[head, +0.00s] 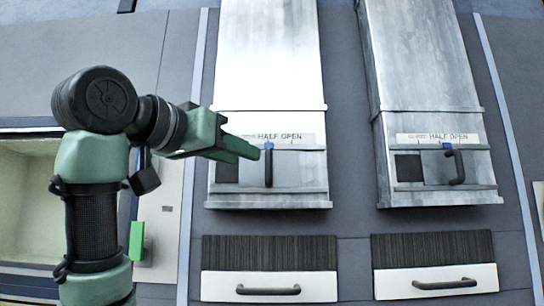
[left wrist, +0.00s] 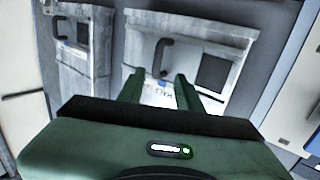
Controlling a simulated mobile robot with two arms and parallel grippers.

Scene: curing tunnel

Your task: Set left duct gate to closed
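The left duct gate (head: 300,168) is a grey sliding panel at the foot of the left metal duct, with an upright dark handle (head: 268,168). A blue marker sits at the handle's top, under a strip reading HALF OPEN. A dark square opening (head: 227,173) shows left of the panel. My left gripper (head: 246,154) points at the handle from the left, with its fingertips just beside the handle's upper part. In the left wrist view, the fingers (left wrist: 158,84) are apart and empty, and the handle (left wrist: 162,57) shows beyond them, between their lines. My right gripper is not seen.
A similar right duct (head: 430,140) also reads HALF OPEN, with its own handle (head: 458,167). Two white drawers (head: 268,286) with dark handles lie below the ducts. A lit recess (head: 28,200) and a green lever (head: 137,242) are at the left.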

